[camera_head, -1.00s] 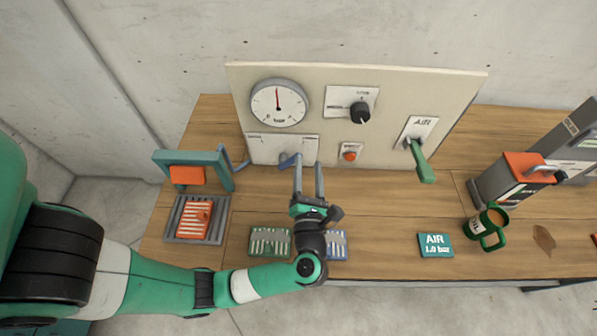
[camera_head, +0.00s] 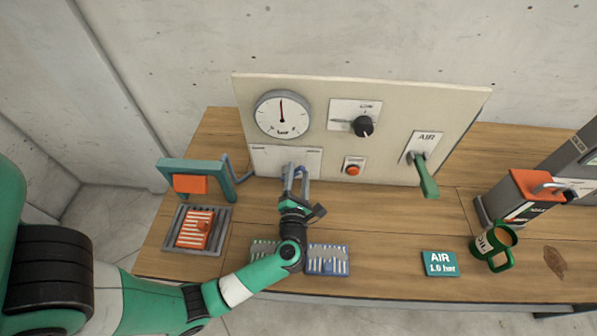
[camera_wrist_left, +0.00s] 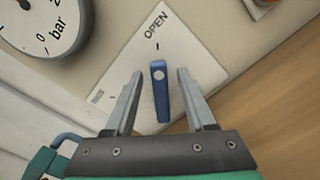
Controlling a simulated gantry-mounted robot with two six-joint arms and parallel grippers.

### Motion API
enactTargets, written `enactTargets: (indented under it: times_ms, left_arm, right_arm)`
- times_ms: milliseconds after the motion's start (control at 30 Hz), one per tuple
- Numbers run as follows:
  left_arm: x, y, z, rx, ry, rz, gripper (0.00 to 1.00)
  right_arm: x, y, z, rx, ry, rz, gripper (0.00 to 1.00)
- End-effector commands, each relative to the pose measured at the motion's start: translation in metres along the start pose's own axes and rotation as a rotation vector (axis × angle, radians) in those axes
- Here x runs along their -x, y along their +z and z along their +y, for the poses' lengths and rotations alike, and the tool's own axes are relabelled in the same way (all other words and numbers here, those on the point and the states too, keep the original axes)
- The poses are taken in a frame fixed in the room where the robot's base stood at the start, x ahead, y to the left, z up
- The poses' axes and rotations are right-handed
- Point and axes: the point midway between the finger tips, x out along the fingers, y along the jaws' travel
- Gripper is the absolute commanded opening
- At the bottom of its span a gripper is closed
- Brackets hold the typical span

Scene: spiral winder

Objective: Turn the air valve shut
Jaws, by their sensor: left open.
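A blue lever (camera_wrist_left: 160,95) stands out from a white plate (camera_wrist_left: 118,88) marked OPEN, in the left wrist view. The plate (camera_head: 268,162) is under the round gauge in the head view, where my fingers mostly cover the lever. My left gripper (camera_head: 296,170) is open at this plate. In the left wrist view its fingers (camera_wrist_left: 160,74) are on either side of the blue lever, with a gap on each side. A green lever (camera_head: 427,178) on a plate marked AIR (camera_head: 427,139) hangs at the panel's right, away from the gripper. My right gripper is not in view.
The gauge (camera_head: 282,115), a black knob (camera_head: 363,127) and a red button (camera_head: 352,170) are on the same panel. A teal frame (camera_head: 222,180) stands left. A blue-slotted tray (camera_head: 327,259), AIR sign (camera_head: 440,263) and green mug (camera_head: 493,246) are on the table.

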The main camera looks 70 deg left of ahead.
Motion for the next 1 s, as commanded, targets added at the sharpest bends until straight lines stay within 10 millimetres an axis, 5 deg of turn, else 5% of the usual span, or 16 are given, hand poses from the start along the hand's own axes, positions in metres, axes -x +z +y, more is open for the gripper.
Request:
enactTargets:
  times_ms: [400,700,1000]
  left_arm:
    - [-0.0149,0.0002,0.0003,-0.001,0.000,-0.001,0.53]
    - [-0.0146,0.0003,0.0003,0.000,0.000,-0.001,0.00]
    - [-0.0145,0.0003,0.0004,0.000,0.000,-0.001,0.00]
  right_arm:
    - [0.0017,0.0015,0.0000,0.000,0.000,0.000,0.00]
    - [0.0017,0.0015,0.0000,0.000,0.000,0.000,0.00]
    - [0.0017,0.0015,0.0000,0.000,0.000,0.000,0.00]
